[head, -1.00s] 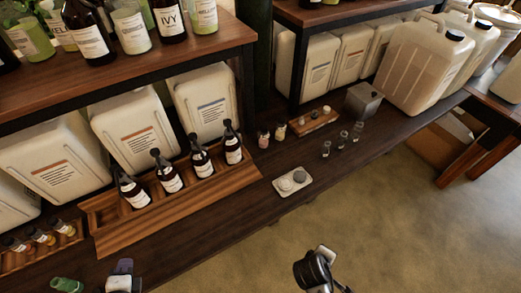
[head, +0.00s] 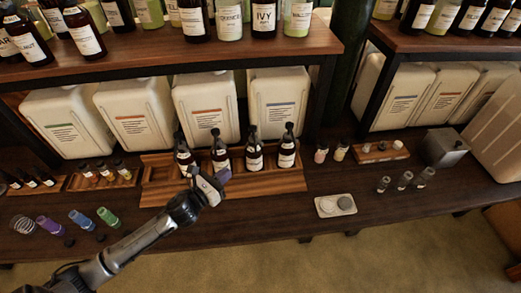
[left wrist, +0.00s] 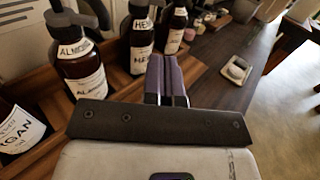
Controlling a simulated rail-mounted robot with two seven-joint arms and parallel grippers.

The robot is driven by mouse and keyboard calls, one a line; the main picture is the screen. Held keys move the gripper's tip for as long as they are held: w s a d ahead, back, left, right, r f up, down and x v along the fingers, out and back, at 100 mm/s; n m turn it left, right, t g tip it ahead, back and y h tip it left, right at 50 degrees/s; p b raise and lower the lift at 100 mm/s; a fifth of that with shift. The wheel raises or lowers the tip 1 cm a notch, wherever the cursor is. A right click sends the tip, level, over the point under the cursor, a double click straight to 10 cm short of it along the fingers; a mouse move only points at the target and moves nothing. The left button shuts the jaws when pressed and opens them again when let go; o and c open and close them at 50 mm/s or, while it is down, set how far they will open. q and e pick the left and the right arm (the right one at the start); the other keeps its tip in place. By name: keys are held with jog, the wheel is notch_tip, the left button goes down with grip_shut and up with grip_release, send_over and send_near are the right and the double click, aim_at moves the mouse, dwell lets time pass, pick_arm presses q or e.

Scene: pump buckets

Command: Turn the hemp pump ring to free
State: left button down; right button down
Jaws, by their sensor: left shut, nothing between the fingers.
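The hemp pump bottle (head: 254,157) is dark with a white label and black pump top. It stands third from the left in a row of pump bottles in the wooden tray (head: 160,203). In the left wrist view the hemp bottle (left wrist: 138,58) stands just beyond my fingers, its label partly readable; its ring and pump top are hard to make out at the top edge. My left gripper (head: 224,177) is shut and empty, in front of the row and apart from the hemp bottle. It also shows in the left wrist view (left wrist: 167,82). My right gripper is out of view.
The almond bottle (left wrist: 80,55) and argan bottle (left wrist: 18,130) stand to the left of the hemp bottle. A white dish (head: 335,205) and small glass vials (head: 404,180) sit to the right. Coloured tubes (head: 82,219) lie at the left. White jugs (head: 205,105) stand behind.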

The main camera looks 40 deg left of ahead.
aim_at(259, 142)
pick_arm(q)
jog(key=w+d, duration=0.1)
jog(key=w, duration=1.3)
jog(key=shift+d, duration=0.1)
dwell(0.3)
